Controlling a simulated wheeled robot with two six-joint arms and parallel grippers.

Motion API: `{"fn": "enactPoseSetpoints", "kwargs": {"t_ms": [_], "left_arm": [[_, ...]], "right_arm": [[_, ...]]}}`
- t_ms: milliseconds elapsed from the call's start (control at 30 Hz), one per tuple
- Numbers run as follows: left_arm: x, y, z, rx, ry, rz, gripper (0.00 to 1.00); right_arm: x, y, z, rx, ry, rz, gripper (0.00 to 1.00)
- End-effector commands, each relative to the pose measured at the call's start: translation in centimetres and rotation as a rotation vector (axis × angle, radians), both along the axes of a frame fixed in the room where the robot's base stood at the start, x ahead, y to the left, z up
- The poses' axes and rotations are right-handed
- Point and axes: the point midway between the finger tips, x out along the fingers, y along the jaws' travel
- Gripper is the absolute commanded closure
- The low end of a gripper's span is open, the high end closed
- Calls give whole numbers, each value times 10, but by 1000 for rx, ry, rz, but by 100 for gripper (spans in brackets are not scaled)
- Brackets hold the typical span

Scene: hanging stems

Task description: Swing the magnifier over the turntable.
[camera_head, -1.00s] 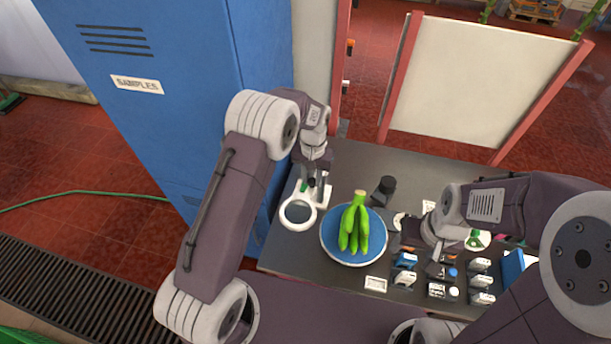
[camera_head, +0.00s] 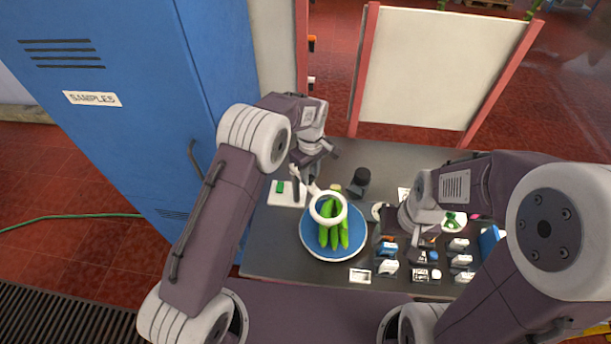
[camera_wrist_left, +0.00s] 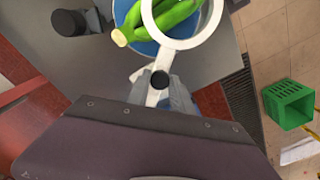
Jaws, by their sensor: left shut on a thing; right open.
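The magnifier (camera_head: 313,209) is a white ring on a white arm. In the head view its ring lies over the upper left part of the blue turntable (camera_head: 313,248), above a bunch of green bananas (camera_head: 343,233). In the left wrist view the magnifier (camera_wrist_left: 211,35) also overlaps the bananas (camera_wrist_left: 172,18) and the turntable (camera_wrist_left: 147,47). My left gripper (camera_head: 308,178) is at the magnifier's arm, behind the ring, and is shut on it; its fingertips are mostly hidden. My right gripper (camera_head: 418,240) is open above the small items right of the turntable.
Several small boxes (camera_head: 388,266) crowd the table's right side. A blue cabinet (camera_head: 130,110) borders the left.

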Motion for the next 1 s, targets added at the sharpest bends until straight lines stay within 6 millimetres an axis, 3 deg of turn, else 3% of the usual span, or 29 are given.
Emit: {"fn": "enactPoseSetpoints", "kwargs": {"t_ms": [400,933,967,1000], "left_arm": [[12,-8,3,-2,-11,156,100],[12,-8,3,-1,-9,174,100],[12,-8,3,-1,-9,174,65],[12,-8,3,-1,-9,174,54]], "right_arm": [[0,0,1,0,0,0,33],[0,0,1,0,0,0,33],[0,0,1,0,0,0,33],[0,0,1,0,0,0,33]]}}
